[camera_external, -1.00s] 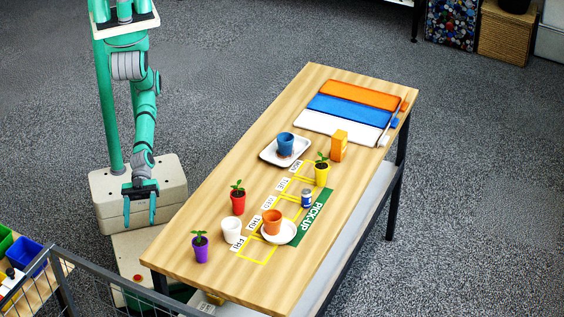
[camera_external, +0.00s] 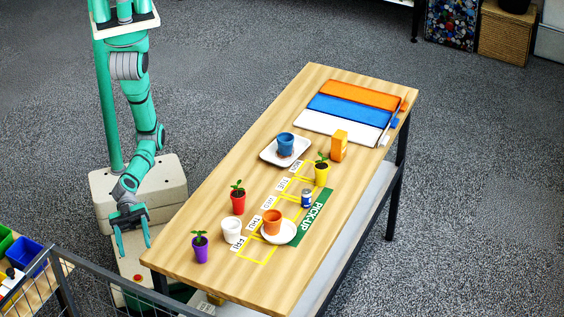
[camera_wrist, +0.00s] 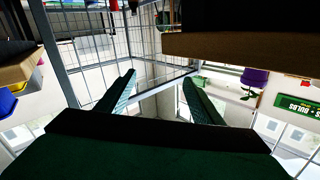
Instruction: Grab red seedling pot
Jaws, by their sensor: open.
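The red seedling pot (camera_external: 238,203) stands upright on the wooden table (camera_external: 215,278), near its left long edge, with a green seedling in it. My gripper (camera_external: 133,247) is open and empty, its teal fingers pointing down. It is beside the table, left of the table edge and clearly apart from the red pot. In the wrist view my gripper's two fingers (camera_wrist: 158,88) are spread with nothing between them. I cannot make out the red pot with certainty in the wrist view.
Near the red pot are a purple seedling pot (camera_external: 201,248), a white cup (camera_external: 231,231) and an orange pot (camera_external: 271,222) on a saucer. A yellow seedling pot (camera_external: 321,174) and a blue pot (camera_external: 286,144) on a tray stand farther back. A mesh fence (camera_external: 90,283) is at lower left.

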